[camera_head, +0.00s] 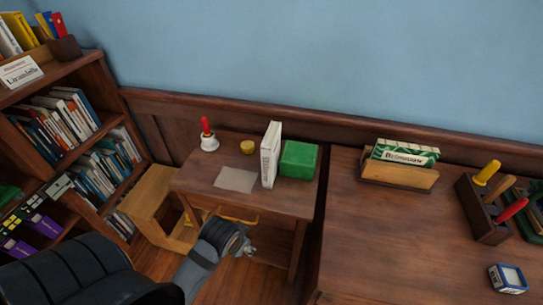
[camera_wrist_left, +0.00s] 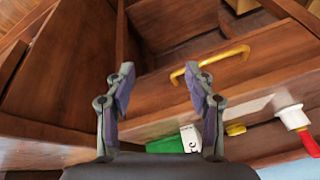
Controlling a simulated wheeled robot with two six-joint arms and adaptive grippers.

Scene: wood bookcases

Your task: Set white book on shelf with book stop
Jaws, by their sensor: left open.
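A white book (camera_head: 270,155) stands upright on the small wooden desk (camera_head: 240,198), beside a green box (camera_head: 299,159). In the left wrist view the white book (camera_wrist_left: 190,138) shows low in the picture, partly behind a gripper finger. My left gripper (camera_head: 245,245) is in front of the desk, apart from the book. It also shows in the left wrist view (camera_wrist_left: 159,72), with fingers spread and nothing between them. A wooden bookcase (camera_head: 90,62) stands at the left; a brown block (camera_head: 65,48) sits beside books on its top. I cannot tell which piece is the book stop.
A white and red bell (camera_head: 209,136), a yellow round object (camera_head: 247,147) and a paper sheet (camera_head: 236,180) are on the desk. A yellow drawer handle (camera_wrist_left: 217,64) is on its front. A wooden stool (camera_head: 150,205) stands left; a larger table (camera_head: 400,245) stands right.

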